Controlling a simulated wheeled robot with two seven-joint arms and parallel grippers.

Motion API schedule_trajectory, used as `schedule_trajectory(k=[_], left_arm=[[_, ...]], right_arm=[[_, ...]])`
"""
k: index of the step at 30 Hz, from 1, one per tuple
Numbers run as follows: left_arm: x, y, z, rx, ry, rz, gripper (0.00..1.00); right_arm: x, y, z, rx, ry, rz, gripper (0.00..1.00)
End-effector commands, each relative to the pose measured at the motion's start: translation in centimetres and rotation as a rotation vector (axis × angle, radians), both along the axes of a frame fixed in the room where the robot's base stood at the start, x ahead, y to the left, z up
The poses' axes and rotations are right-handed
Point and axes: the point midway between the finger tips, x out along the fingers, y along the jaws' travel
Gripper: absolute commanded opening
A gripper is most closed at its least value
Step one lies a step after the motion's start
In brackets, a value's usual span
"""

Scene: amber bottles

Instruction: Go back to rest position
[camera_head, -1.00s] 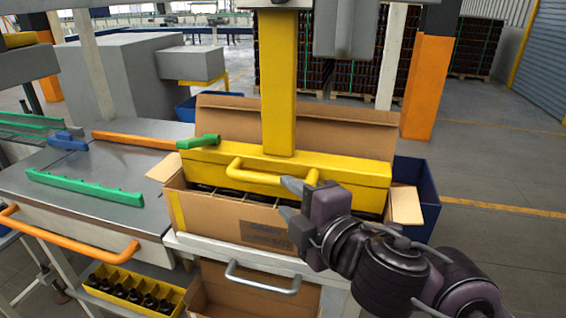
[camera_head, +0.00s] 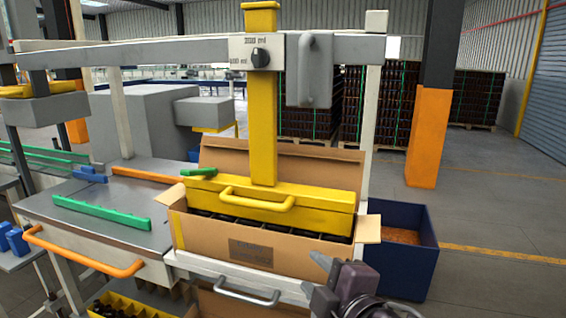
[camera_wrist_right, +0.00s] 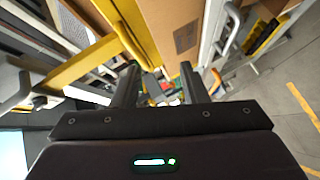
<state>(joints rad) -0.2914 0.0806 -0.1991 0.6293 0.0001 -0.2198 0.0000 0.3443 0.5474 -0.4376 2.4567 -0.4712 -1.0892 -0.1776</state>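My right gripper (camera_head: 318,278) is at the lower right of the head view, in front of the cardboard box's right side and apart from the yellow handle (camera_head: 257,205). Its two fingers also show spread apart in the right wrist view (camera_wrist_right: 160,90), with nothing between them. My left gripper is in neither view.
The open cardboard box (camera_head: 205,240) holds dark bottles under a yellow head (camera_head: 310,206). A blue bin (camera_head: 408,272) stands to its right. A silver handle (camera_head: 250,295) juts out below. An orange bar handle (camera_head: 85,258) fronts the left table. The floor at right is clear.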

Motion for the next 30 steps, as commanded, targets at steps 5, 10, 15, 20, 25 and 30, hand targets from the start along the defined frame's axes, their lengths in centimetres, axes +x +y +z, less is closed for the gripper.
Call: schedule_trajectory(k=[5, 10, 15, 20, 25, 30], left_arm=[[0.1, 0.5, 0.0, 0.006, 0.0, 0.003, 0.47], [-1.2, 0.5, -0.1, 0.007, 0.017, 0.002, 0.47], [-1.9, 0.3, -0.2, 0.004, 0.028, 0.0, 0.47], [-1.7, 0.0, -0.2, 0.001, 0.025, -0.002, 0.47], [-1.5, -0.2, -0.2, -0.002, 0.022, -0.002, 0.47], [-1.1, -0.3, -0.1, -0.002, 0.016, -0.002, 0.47]], right_arm=[[-0.2, -1.7, -3.3, 0.122, 0.147, -0.11, 0.4], [-1.2, -4.4, -8.5, 0.271, 0.357, -0.283, 0.4], [-4.5, -8.4, -16.0, 0.435, 0.645, -0.547, 0.4], [-8.4, -10.9, -21.2, 0.525, 0.846, -0.753, 0.4], [-12.6, -12.9, -25.2, 0.585, 1.009, -0.933, 0.4], [-16.5, -14.2, -28.5, 0.619, 1.138, -1.087, 0.4]])
